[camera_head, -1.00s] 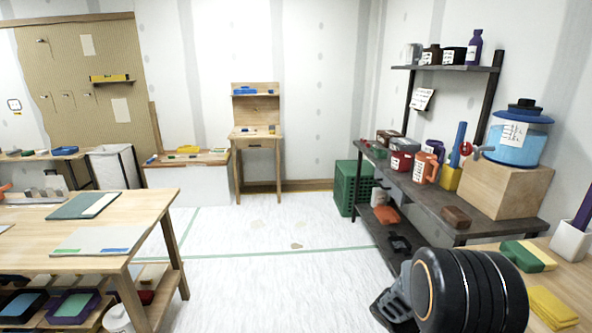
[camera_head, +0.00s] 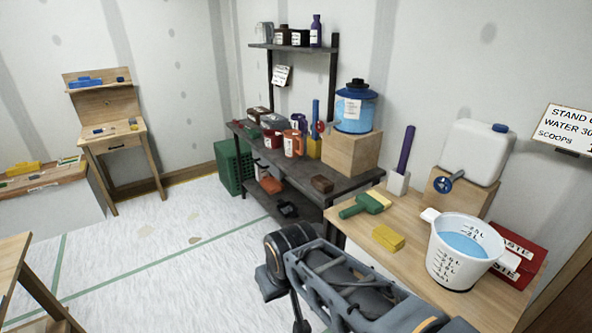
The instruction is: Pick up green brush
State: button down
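A green brush (camera_head: 361,206) with a yellowish bristle end lies on the light wooden table (camera_head: 408,224) at the right, near that table's left end. Its green handle points left and its bristles point right. My arm reaches in from the bottom of the view, left of and below the brush, and is apart from it. The fingers of my gripper are not clearly visible, so I cannot tell whether it is open or shut.
A yellow sponge-like block (camera_head: 388,238) lies in front of the brush. A white measuring bucket of water (camera_head: 459,254) stands to the right. A white holder with a purple tool (camera_head: 399,172) is behind. A dark shelf table (camera_head: 346,185) adjoins at left.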

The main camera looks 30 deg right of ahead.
aim_at(371, 201)
jog(key=z, duration=1.45)
